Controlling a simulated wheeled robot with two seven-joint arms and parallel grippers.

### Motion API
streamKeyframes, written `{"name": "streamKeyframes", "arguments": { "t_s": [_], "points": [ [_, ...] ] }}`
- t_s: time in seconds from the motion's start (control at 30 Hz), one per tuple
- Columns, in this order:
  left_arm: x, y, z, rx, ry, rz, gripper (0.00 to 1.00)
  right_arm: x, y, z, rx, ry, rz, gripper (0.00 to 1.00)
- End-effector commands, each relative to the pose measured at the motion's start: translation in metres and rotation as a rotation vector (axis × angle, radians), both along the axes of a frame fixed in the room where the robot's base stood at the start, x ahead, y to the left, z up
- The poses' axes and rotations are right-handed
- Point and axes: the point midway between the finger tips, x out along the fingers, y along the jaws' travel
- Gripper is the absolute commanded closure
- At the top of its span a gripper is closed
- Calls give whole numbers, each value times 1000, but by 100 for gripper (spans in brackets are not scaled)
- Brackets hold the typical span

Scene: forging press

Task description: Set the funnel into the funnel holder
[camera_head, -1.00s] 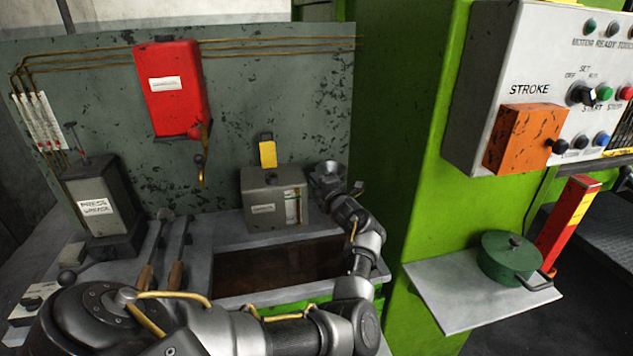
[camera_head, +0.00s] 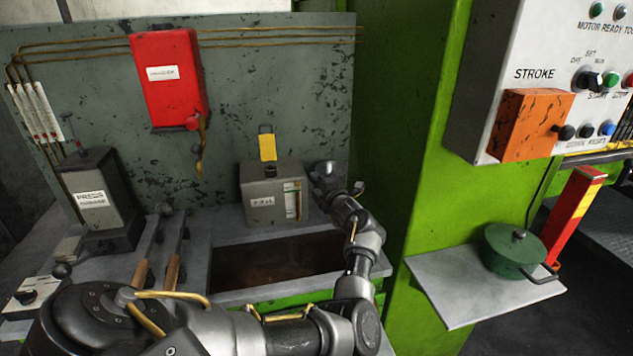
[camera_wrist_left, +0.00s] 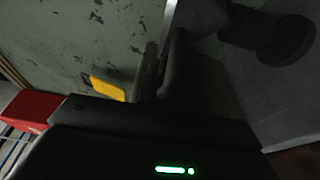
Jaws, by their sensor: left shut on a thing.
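My left gripper (camera_head: 325,172) is just right of the grey metal box with a gauge, in front of the spotted back panel. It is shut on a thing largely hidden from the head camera. In the left wrist view, the gripper's fingers (camera_wrist_left: 163,65) show as dark, narrow shapes. A dark, flared, rounded shape (camera_wrist_left: 275,38) beside them looks like the funnel; shadow hides its outline and exact contact with the fingers. I cannot make out the funnel holder for sure. My right gripper is not in view.
The grey box (camera_head: 273,193) stands behind an open dark basin (camera_head: 270,262). A yellow tag (camera_head: 267,147) and red box (camera_head: 168,80) hang on the panel. A green pot (camera_head: 515,250) sits on the right shelf. Two long-handled tools lie left of the basin.

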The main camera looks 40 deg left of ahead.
Motion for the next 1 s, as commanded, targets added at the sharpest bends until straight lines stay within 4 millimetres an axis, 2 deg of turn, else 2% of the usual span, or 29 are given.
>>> {"name": "streamKeyframes", "arguments": {
  "t_s": [0.4,0.43,0.6,0.87,1.0],
  "points": [
    [0,0,-3,1,-1,0,100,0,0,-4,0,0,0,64],
    [0,0,-3,1,-1,0,90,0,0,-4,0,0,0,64],
    [0,0,-3,1,-1,0,68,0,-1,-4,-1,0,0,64],
    [0,0,-4,-1,0,0,66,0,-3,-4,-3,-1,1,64],
    [-1,-7,-4,-1,0,-1,66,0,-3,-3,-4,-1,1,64]
  ]
}}
